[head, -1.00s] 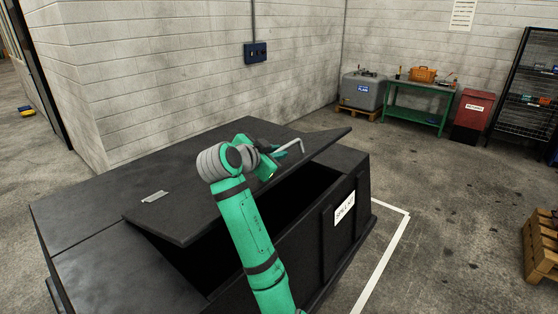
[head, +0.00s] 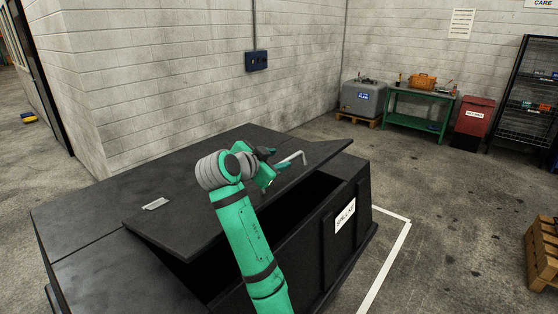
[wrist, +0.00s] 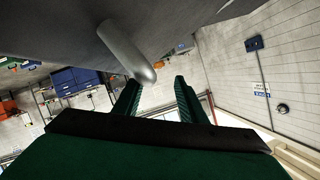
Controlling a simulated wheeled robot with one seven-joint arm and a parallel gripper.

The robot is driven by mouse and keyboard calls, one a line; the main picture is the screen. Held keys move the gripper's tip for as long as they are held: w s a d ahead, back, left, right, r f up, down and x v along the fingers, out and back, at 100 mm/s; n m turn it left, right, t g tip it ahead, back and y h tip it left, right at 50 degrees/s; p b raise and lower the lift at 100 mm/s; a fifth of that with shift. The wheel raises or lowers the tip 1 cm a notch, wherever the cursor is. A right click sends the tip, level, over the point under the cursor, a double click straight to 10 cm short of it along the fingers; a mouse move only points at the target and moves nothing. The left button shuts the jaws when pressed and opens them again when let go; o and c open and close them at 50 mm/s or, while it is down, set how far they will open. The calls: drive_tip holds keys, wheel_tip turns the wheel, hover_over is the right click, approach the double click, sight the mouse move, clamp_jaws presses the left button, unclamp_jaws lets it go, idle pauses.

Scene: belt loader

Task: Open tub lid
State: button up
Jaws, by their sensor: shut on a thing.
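The black tub has a white label reading SPILL KIT (head: 345,215) on its front. Its black lid (head: 210,205) is partly raised at the front and tilted, with a dark gap below it. A grey bar handle (head: 297,158) stands on the lid's upper face. My gripper (head: 277,160) is at this handle, shut on it, above the lid. The wrist view shows the rounded handle (wrist: 128,52) by my two green fingers, with the lid surface (wrist: 60,25) beyond. My wrist partly hides the grip in the head view, and the tub's inside is dark.
A block wall with a blue switch box (head: 256,60) stands behind the tub. A green bench (head: 418,108), a grey tank (head: 363,97) and a red bin (head: 473,115) are at the back right. A wooden pallet (head: 543,250) lies at the right. The floor between is clear.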

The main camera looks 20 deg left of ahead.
drive_tip(key=shift+d, duration=0.2)
idle(0.3)
drive_tip(key=shift+s+a, duration=0.1)
drive_tip(key=shift+s+r, duration=0.1)
drive_tip(key=shift+s, duration=0.15)
drive_tip(key=v, duration=0.9)
drive_tip(key=shift+s+r, duration=0.15)
drive_tip(key=shift+s, duration=0.35)
